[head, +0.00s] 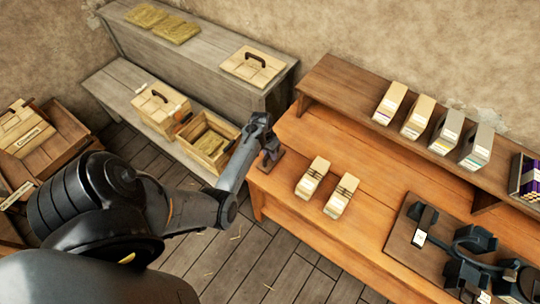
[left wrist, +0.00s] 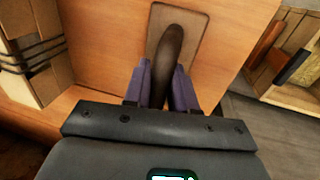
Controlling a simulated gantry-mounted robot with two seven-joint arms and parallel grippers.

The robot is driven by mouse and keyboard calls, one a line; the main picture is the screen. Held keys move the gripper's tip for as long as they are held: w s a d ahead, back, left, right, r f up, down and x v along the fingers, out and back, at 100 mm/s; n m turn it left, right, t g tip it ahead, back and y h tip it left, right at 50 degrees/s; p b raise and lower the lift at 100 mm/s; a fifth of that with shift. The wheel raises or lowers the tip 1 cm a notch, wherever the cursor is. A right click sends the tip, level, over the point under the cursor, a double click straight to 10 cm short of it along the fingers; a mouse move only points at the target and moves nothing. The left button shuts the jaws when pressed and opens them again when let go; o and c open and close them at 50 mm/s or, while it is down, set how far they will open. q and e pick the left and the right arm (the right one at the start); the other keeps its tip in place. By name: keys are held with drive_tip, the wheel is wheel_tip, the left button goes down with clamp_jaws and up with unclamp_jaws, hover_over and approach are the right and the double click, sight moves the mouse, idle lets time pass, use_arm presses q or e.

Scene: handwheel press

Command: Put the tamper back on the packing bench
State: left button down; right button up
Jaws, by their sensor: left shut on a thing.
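The tamper has a dark curved handle (left wrist: 170,50) and a flat brown rectangular plate (left wrist: 190,22). My left gripper (left wrist: 166,85) is shut on the handle, one finger on each side of it. In the head view the left gripper (head: 270,150) is over the left end of the orange wooden bench (head: 300,137), and the tamper's plate (head: 268,163) shows under it. The plate is on or just above the bench top; I cannot tell which. My right gripper is not in view.
Two strapped bundles (head: 313,177) (head: 341,196) stand right of the tamper. A black press (head: 470,245) sits on a board at the right. Several boxes line the rear shelf (head: 345,84).

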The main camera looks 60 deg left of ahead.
use_arm(q)
drive_tip(key=c, duration=1.4)
unclamp_jaws()
drive_tip(key=shift+f, duration=0.1)
drive_tip(key=o, duration=0.5)
